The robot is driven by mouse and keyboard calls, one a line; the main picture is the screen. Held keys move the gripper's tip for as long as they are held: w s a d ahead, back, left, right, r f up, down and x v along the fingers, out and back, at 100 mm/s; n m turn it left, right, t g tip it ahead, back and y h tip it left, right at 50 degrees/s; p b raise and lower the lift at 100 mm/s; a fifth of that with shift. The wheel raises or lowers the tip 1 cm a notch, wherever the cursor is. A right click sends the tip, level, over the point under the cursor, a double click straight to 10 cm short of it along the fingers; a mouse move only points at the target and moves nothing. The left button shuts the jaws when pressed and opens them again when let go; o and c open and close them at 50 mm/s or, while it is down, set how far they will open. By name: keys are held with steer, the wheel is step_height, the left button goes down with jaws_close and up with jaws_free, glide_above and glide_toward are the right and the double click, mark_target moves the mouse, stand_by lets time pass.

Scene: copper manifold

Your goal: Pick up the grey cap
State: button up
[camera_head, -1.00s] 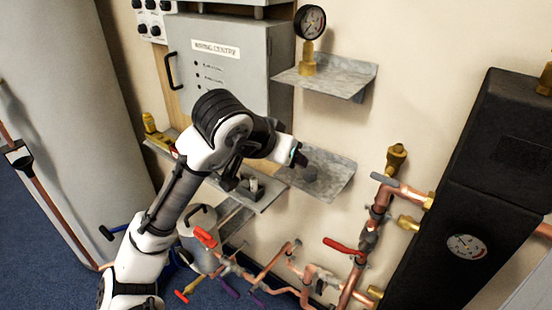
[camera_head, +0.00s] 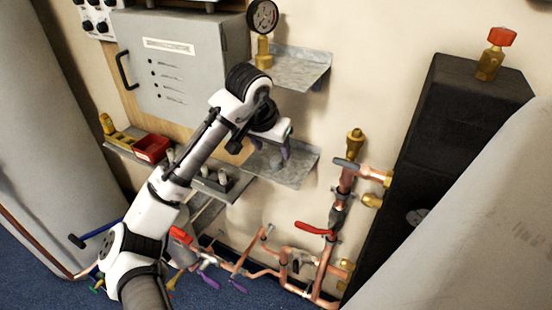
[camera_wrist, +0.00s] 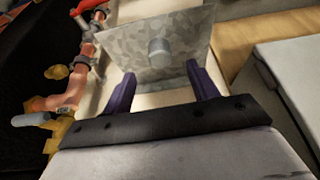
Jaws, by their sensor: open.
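The grey cap (camera_wrist: 158,52) is a small round cylinder on the speckled metal shelf (camera_wrist: 190,28) in the wrist view. The same lower right shelf (camera_head: 298,170) shows in the head view, where my gripper largely covers the cap and I cannot make it out clearly. My gripper (camera_wrist: 160,69) is open and empty, its two purple fingers apart. The cap appears between and beyond the fingertips, with no visible contact. In the head view my gripper (camera_head: 270,150) hangs over this shelf.
An upper shelf (camera_head: 300,70) with a pressure gauge (camera_head: 262,18) is above. A grey cabinet (camera_head: 185,65) stands left. A shelf with a red bin (camera_head: 152,148) and a tray of fittings (camera_head: 222,182) are left of my gripper. Copper pipes (camera_head: 335,240) run at right and below.

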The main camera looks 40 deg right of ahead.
mark_target(276, 158)
steer(key=shift+p+x, duration=0.4)
steer(key=shift+x, duration=2.1)
steer(key=c, duration=1)
steer(key=shift+c, duration=0.3)
steer(key=shift+r, duration=0.1)
